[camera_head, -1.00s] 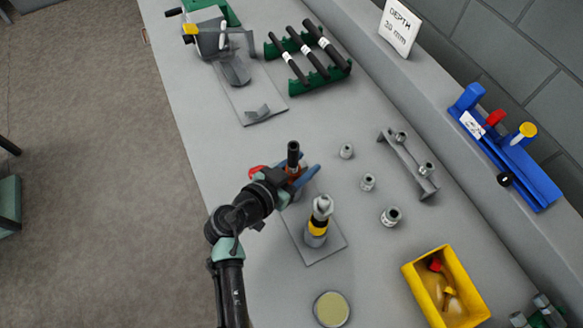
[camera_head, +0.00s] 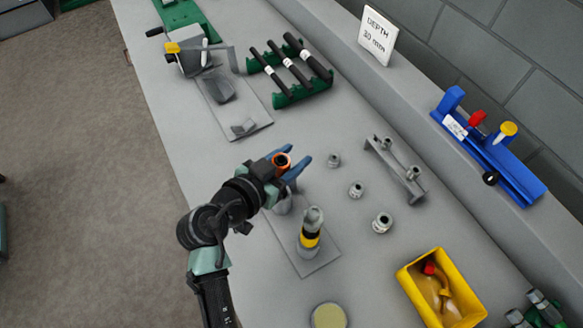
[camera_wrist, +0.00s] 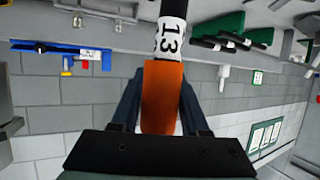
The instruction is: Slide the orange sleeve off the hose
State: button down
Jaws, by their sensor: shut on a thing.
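My gripper (camera_head: 290,168) is shut on the orange sleeve (camera_head: 281,160), held above the bench. In the head view the sleeve shows as an orange ring with a dark opening, and no hose sticks out above it. In the wrist view the sleeve (camera_wrist: 161,95) sits between my two dark blue fingers. The black hose (camera_wrist: 173,8), with a white label reading 13, lines up with the sleeve's far end. I cannot tell whether its end is still inside the sleeve. In the head view the hose is hidden behind the gripper.
A grey fitting with black and yellow bands (camera_head: 310,235) stands close to my gripper on a grey plate (camera_head: 325,258). Small metal fittings (camera_head: 356,190) and a yellow bin (camera_head: 408,283) lie to the right. A green rack (camera_head: 285,99) holds black hoses farther back.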

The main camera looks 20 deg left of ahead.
notch_tip(320, 180, up, 3)
jog(key=shift+f+p, duration=0.2)
jog(key=shift+p, duration=0.15)
notch_tip(320, 180, up, 8)
jog(key=p, duration=0.6)
dwell(0.5)
